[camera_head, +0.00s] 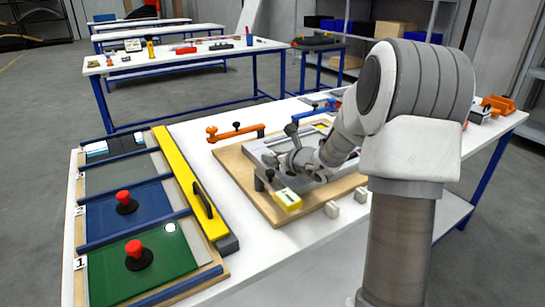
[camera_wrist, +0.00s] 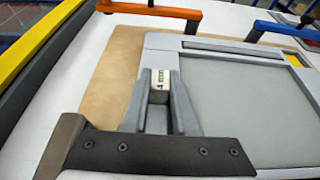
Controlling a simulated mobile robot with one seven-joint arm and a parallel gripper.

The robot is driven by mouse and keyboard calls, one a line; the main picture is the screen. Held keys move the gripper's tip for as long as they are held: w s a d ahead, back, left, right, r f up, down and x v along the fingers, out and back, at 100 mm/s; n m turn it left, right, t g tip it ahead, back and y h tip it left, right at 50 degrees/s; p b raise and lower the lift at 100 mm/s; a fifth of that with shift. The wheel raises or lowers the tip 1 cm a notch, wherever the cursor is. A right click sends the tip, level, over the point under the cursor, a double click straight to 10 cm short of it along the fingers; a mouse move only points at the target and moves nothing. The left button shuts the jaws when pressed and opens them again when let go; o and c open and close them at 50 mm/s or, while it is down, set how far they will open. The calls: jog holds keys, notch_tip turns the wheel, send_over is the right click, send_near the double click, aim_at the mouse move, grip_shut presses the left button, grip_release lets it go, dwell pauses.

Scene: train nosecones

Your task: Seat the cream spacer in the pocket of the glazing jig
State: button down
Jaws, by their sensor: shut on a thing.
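In the wrist view my gripper (camera_wrist: 160,88) is shut on the cream spacer (camera_wrist: 161,80), a small block with dark marking on its face. The spacer stands between the two grey fingers at the near left part of the grey glazing jig (camera_wrist: 165,42). I cannot tell whether it is in the pocket or above it; the fingers hide its surroundings. In the head view the jig (camera_head: 262,147) lies on a tan board, and my arm covers much of it. The spacer cannot be made out there.
An orange-handled clamp (camera_head: 235,132) and a blue one (camera_head: 314,112) stand at the jig's back side. A yellow block (camera_head: 288,199) and two pale blocks (camera_head: 332,209) are at the front. A yellow bar (camera_head: 190,185) and coloured panels with red knobs (camera_head: 135,250) lie left.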

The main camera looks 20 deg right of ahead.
jog(key=c, duration=0.7)
grip_release()
jog(key=shift+f, duration=0.1)
jog(key=shift+r+p, duration=0.35)
jog(key=p+v, duration=0.2)
jog(key=v, duration=1)
